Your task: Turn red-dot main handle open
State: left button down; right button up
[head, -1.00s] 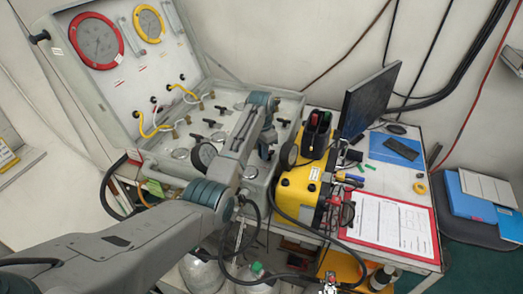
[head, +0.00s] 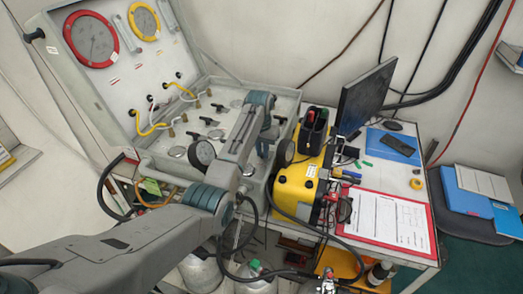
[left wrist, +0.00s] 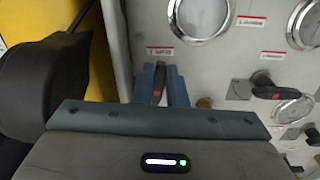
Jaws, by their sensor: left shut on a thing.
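My left gripper (left wrist: 159,88) is shut on a small dark handle with a red dot (left wrist: 158,80), which stands between its two blue-grey fingers in the left wrist view. The handle lies along the up-down direction of that picture, below a small red-and-white label (left wrist: 160,51). A second dark handle with a red mark (left wrist: 268,91) lies crosswise to the right, clear of the fingers. In the head view my left arm reaches over the grey panel case (head: 205,104); its fingertips and the held handle are hidden there. My right gripper is not seen.
Round gauges (left wrist: 200,15) lie close above the fingers. A yellow-and-black unit (head: 298,188) stands right of the case, with a monitor (head: 364,97) behind it. A clipboard (head: 388,222) lies on the table.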

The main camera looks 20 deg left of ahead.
pick_arm(q)
jog(key=shift+w+d+r, duration=0.1)
jog(key=shift+r, duration=0.1)
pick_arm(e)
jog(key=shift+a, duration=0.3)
pick_arm(q)
jog(key=c, duration=1.5)
grip_release()
jog(key=shift+o, duration=0.2)
jog(key=shift+d+f, duration=0.1)
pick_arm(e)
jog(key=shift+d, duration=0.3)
